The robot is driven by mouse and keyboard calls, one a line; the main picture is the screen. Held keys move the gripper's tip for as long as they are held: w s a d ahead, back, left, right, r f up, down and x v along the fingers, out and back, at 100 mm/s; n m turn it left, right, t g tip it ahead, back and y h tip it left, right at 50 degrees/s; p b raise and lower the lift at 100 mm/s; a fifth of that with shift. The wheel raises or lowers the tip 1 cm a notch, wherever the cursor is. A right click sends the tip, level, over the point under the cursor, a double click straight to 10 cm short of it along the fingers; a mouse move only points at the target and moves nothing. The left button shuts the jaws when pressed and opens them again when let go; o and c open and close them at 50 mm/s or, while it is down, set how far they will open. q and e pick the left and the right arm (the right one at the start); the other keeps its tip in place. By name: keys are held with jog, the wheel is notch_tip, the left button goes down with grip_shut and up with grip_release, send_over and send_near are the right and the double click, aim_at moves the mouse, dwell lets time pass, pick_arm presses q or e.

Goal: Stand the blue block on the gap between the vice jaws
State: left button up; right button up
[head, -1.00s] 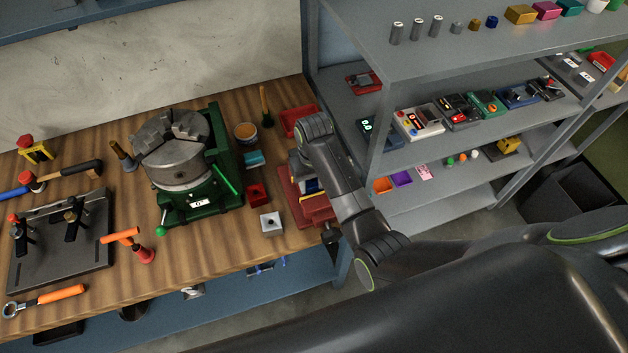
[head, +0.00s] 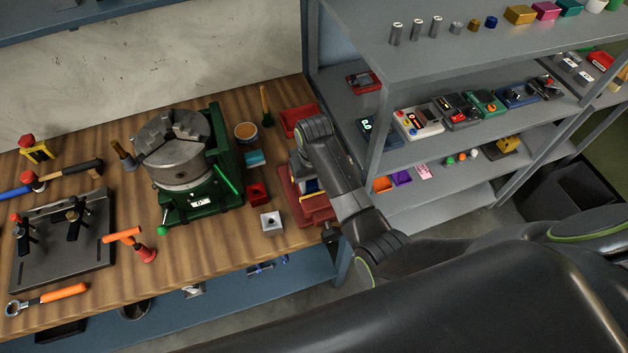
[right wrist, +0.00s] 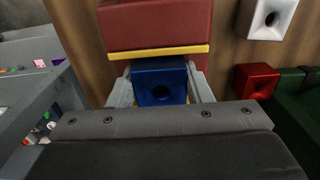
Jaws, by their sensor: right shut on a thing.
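The blue block (right wrist: 160,86), with a dark round hole in the face toward the camera, sits between the two grey fingers of my right gripper (right wrist: 161,78), which is shut on it. The red vice (right wrist: 158,24) with a yellow jaw strip lies just beyond the block in the right wrist view. In the head view the vice (head: 318,211) stands at the bench's right end, partly hidden by my right arm. A little blue shows there beside a yellow strip. I cannot tell whether the block touches the jaws. My left gripper is out of view.
A white block (head: 271,222) and a red block (head: 257,193) with holes lie left of the vice. A teal block (head: 254,158), a round tin (head: 246,132) and a green chuck fixture (head: 202,197) stand farther left. A grey shelf unit (head: 383,130) rises close on the right.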

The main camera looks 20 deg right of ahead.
jog(key=o, duration=1.6)
jog(key=shift+r, duration=3.05)
jog(key=shift+s+f, duration=0.1)
